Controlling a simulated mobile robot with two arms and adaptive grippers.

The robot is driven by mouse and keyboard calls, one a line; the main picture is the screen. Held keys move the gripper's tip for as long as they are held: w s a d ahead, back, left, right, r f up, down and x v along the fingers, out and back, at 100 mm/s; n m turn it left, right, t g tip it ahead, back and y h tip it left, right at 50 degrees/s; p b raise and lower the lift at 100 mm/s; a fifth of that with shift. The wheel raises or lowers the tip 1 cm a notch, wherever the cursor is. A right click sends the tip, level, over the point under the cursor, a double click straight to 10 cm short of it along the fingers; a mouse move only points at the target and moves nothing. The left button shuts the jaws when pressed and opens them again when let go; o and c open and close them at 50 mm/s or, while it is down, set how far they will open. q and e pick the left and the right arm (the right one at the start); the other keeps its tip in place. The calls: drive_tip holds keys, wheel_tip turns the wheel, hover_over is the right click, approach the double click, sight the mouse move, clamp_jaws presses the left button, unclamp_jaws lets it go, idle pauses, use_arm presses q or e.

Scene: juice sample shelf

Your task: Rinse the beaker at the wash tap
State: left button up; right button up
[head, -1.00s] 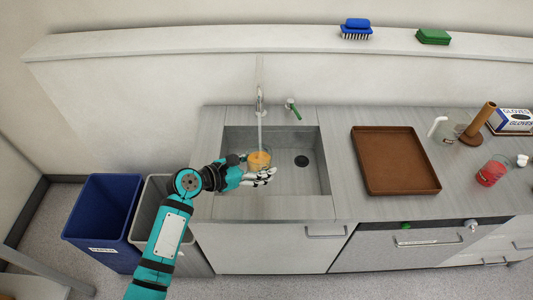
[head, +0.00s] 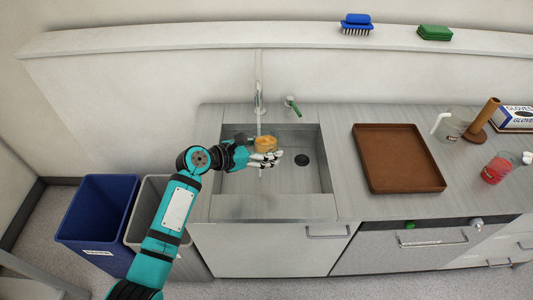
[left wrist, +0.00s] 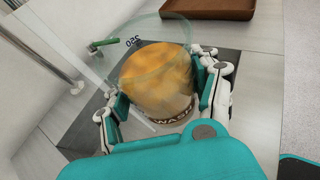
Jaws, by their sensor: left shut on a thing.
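The glass beaker (head: 266,144) with orange contents is held over the sink by my left gripper (head: 265,159), whose fingers close around its sides. The left wrist view shows the beaker (left wrist: 158,72) between both fingers of my left gripper (left wrist: 160,100), with a "250" mark on its glass. The wash tap (head: 259,100) stands behind the sink, and a thin water stream (head: 259,125) runs down to the beaker's left side. I cannot tell whether it falls inside the rim. My right gripper is not in view.
The sink (head: 270,186) has a dark drain (head: 302,160). A green-handled lever (head: 291,104) is right of the tap. A brown tray (head: 398,158), a beaker of red liquid (head: 495,171) and a glove box (head: 514,119) stand right. A blue bin (head: 98,222) is at left.

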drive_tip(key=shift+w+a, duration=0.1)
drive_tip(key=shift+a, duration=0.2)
use_arm(q)
drive_tip(key=shift+w, duration=0.2)
drive_tip(key=w+a+b, duration=0.2)
drive_tip(key=w+b, duration=0.1)
drive_tip(key=w, duration=0.4)
drive_tip(key=shift+w, duration=0.35)
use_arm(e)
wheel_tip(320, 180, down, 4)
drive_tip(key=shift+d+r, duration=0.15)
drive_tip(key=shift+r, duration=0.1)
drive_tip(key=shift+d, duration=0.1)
